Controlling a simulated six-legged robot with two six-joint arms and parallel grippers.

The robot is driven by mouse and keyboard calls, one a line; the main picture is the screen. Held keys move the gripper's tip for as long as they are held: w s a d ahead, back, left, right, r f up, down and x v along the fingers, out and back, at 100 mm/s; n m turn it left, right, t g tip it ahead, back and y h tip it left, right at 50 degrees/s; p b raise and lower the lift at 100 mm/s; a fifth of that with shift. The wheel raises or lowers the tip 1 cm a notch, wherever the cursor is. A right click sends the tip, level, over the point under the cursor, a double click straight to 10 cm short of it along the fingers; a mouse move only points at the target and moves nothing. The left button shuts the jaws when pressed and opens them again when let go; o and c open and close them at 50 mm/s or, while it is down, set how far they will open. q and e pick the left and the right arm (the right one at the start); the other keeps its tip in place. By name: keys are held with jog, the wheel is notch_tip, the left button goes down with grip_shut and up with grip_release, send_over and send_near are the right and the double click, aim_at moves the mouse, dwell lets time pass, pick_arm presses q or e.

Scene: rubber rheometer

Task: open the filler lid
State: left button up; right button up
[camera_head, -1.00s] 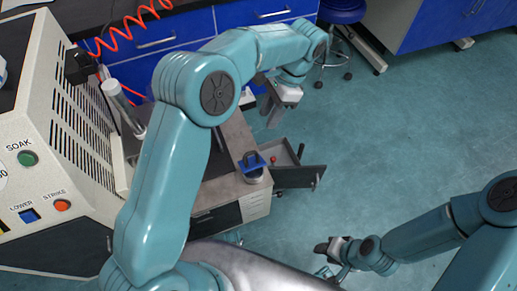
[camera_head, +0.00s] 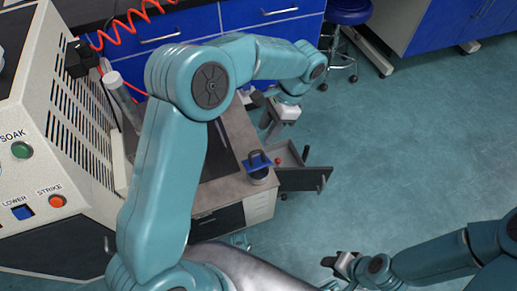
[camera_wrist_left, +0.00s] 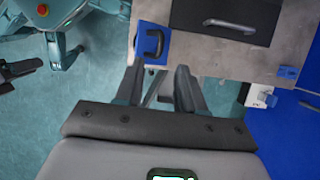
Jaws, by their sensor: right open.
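No part is marked as the filler lid. A blue plate with a handle (camera_head: 258,161) sits on a small round container at the bench's near right corner. In the left wrist view, a blue square with a black handle (camera_wrist_left: 153,42) lies just beyond my fingers. A dark panel with a silver handle (camera_wrist_left: 225,18) is to its right; I cannot tell which is the lid. My left gripper (camera_head: 268,122) is above the bench's right side; its two fingers show apart and empty in the left wrist view (camera_wrist_left: 158,90). My right gripper (camera_head: 338,262) is low at the front, open, away from the bench.
The cream machine (camera_head: 75,120) with buttons stands at left. A drawer (camera_head: 303,178) sticks out from the bench's right side. A clear tube (camera_head: 122,98) stands beside the machine. A blue stool (camera_head: 349,12) is behind. The floor (camera_head: 420,150) at right is clear.

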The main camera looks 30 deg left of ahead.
aim_at(256, 151)
pick_arm(q)
jog(key=b+x, duration=0.2)
jog(key=x, duration=0.6)
grip_shut()
